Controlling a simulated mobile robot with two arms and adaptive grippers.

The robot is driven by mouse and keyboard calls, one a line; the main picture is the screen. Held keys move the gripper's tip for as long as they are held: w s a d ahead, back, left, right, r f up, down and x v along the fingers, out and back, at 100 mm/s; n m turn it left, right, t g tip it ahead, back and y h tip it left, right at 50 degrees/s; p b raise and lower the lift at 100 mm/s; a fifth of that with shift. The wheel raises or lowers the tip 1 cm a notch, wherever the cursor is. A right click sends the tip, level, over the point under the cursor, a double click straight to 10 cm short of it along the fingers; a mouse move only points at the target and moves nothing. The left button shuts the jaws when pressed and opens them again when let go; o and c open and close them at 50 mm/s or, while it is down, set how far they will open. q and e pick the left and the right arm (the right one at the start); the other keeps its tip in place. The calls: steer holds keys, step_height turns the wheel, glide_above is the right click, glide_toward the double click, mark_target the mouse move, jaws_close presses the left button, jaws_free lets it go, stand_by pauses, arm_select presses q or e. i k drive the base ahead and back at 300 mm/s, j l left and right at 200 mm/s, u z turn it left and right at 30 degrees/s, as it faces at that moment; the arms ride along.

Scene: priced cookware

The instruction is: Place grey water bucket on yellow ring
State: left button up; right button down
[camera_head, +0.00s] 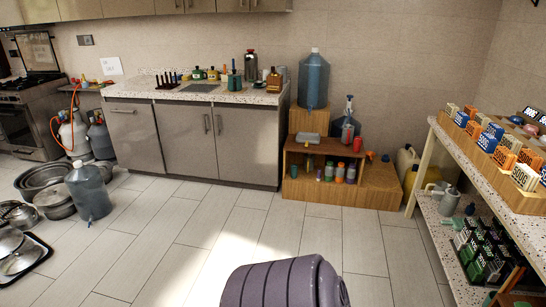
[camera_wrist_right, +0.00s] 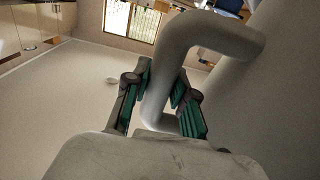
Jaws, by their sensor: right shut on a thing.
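In the right wrist view, my right gripper (camera_wrist_right: 160,95) is shut on a thick, curved grey handle, with its teal finger pads on both sides. I take this as the handle of the grey water bucket (camera_wrist_right: 205,35); most of its body is out of that view. In the head view, a large ribbed purple-grey vessel (camera_head: 275,285) is at the bottom edge, cut off by the frame; it may be the same bucket, but the grip on it does not show. I cannot make out a yellow ring. My left gripper is not in view.
A blue-grey water container (camera_head: 88,193) stands on the floor among metal pots (camera_head: 50,203) at left. Another water container (camera_head: 313,80) stands on the wooden shelf unit (camera_head: 325,150). A speckled table (camera_head: 450,150) with priced boxes is at right. The middle floor is clear.

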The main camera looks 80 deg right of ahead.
mark_target(383, 179)
steer(key=l+z, duration=0.3)
steer(key=z, duration=0.15)
steer(key=l+z, duration=0.65)
steer(key=z, duration=0.2)
steer(key=i+l+z, duration=0.15)
steer(key=z, duration=0.3)
steer(key=i+l+z, duration=0.15)
steer(key=l+z, duration=0.3)
steer(key=i+l+z, duration=0.5)
steer(key=i+z, duration=0.15)
steer(key=z, duration=0.15)
steer(key=i+z, duration=0.45)
steer(key=i, duration=1)
steer(key=i+l+u, duration=0.1)
steer(key=i, duration=0.9)
